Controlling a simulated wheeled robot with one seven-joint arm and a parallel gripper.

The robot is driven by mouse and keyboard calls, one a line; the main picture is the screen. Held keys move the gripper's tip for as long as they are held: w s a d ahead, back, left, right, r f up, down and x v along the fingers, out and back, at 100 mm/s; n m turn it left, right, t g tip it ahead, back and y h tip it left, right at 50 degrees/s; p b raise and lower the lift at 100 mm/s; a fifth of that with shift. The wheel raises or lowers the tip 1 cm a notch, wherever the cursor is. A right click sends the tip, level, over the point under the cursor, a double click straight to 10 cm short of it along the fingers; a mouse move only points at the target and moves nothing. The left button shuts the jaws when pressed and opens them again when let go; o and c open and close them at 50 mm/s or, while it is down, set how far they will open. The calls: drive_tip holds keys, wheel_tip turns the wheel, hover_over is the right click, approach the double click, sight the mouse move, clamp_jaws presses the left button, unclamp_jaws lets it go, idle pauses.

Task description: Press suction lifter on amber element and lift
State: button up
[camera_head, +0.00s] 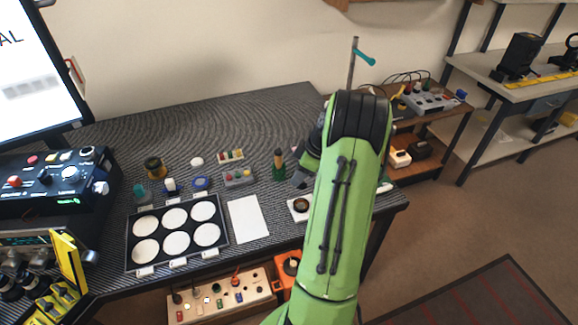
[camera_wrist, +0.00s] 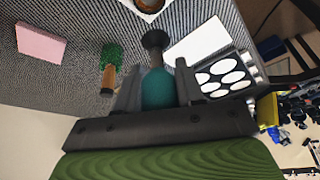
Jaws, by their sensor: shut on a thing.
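My gripper (camera_wrist: 159,88) is shut on the suction lifter (camera_wrist: 158,90), which has a teal bulb and a dark cup (camera_wrist: 155,40) pointing away from the jaws. The amber element (camera_wrist: 149,4) shows at the top edge of the wrist view, partly cut off, in a dark ring on a white block. The cup appears apart from it. In the head view the amber element (camera_head: 301,205) sits on its white block just left of my arm. My gripper is mostly hidden behind my arm there, and the lifter cannot be made out.
A black tray with white round pads (camera_head: 136,262) lies left of a white sheet (camera_head: 249,220). A green and brown tool (camera_head: 279,165) stands close to my gripper. A pink block (camera_wrist: 40,42) lies on the mat. Small jars and parts stand behind the tray.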

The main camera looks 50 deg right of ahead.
drive_tip(key=shift+d+f, duration=0.1)
drive_tip(key=shift+f, duration=0.3)
wheel_tip(320, 180, down, 8)
drive_tip(key=b, duration=0.5)
drive_tip(key=shift+w+d+r, duration=0.1)
drive_tip(key=shift+d+r, duration=0.05)
drive_tip(key=shift+r, duration=0.1)
drive_tip(key=shift+f+b, duration=0.6)
drive_tip(key=shift+b, duration=0.35)
idle(0.9)
drive_tip(key=shift+r, duration=0.1)
drive_tip(key=shift+r+p, duration=3.95)
drive_tip(key=shift+r, duration=1.55)
drive_tip(key=shift+f, duration=0.15)
